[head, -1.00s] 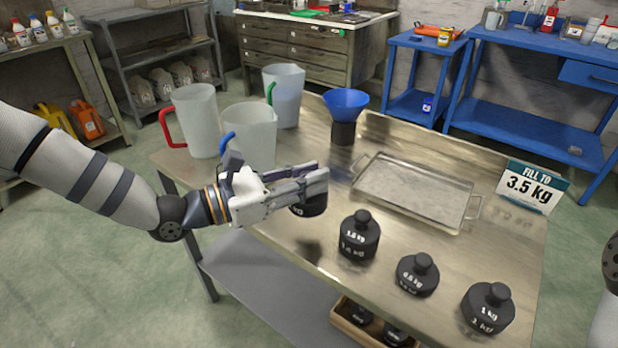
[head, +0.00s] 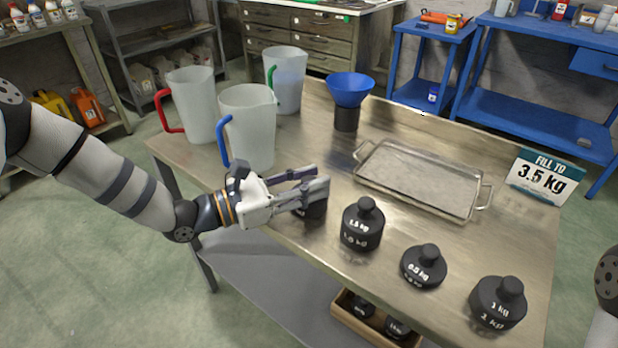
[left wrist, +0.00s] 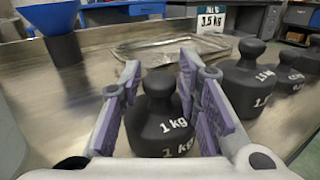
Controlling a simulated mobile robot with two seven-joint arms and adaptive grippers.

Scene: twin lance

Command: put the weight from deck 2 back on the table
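A black 1 kg weight with a round knob sits at the table's front edge, left of the other weights; it shows in the head view (head: 314,210) and in the left wrist view (left wrist: 160,128). My left gripper (head: 322,176) is around it, with a finger on each side; in the left wrist view (left wrist: 158,75) the fingers stand apart, with gaps beside the knob. The weight looks upright on the table (head: 410,225). My right gripper is out of view; only part of my right arm shows at the right edge. No deck can be made out.
A 1.5 kg weight (head: 362,225), a 0.5 kg weight (head: 424,267) and another 1 kg weight (head: 498,303) line the front edge. Behind are a metal tray (head: 420,180), a blue funnel (head: 350,90), several jugs (head: 248,130) and a "fill to 3.5 kg" sign (head: 543,177).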

